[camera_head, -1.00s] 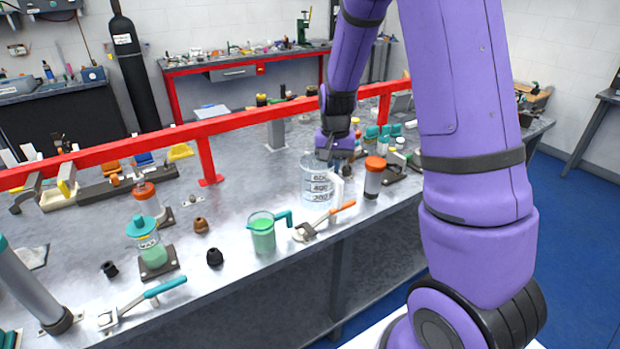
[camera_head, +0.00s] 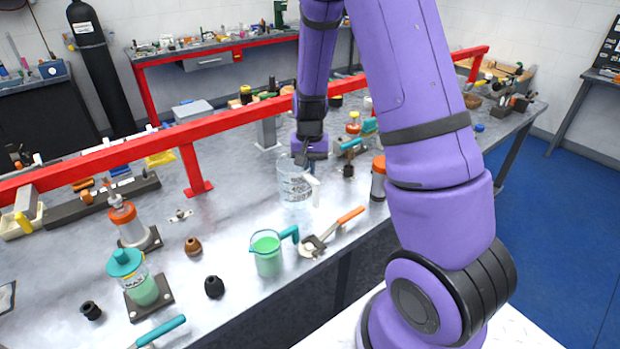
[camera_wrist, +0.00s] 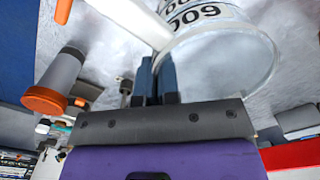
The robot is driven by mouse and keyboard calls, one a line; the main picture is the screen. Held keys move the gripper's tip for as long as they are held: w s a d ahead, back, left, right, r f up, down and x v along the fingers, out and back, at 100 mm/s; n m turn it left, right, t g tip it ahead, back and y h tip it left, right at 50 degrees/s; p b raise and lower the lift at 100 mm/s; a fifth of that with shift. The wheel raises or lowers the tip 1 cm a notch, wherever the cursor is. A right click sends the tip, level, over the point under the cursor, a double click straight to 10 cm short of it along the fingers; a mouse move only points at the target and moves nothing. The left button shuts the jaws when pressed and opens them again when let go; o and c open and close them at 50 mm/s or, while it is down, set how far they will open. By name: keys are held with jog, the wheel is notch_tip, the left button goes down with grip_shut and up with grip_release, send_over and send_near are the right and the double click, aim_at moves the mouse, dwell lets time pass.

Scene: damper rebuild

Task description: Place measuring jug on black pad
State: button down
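The measuring jug (camera_head: 294,190) is clear, with black graduation marks and a white handle (camera_head: 315,190). It is upright in the middle of the bench and also shows in the wrist view (camera_wrist: 225,60). My gripper (camera_wrist: 156,75) has its two fingers close together at the jug's rim beside the handle, and appears shut on it. The fingertips are partly hidden in the head view. I cannot tell whether the jug's base touches the bench. A dark square pad (camera_head: 141,313) lies under the teal-lidded bottle. I cannot clearly make out an empty black pad.
A jug of green liquid (camera_head: 268,262) and an orange-handled tool (camera_head: 335,228) lie near the front edge. An orange-capped bottle (camera_head: 378,184) stands right of the measuring jug. A red rail (camera_head: 235,118) crosses behind. Bench left of the measuring jug is fairly clear.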

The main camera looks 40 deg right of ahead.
jog(key=shift+f, duration=2.1)
jog(key=c, duration=1.4)
grip_release()
jog(key=shift+o, duration=0.2)
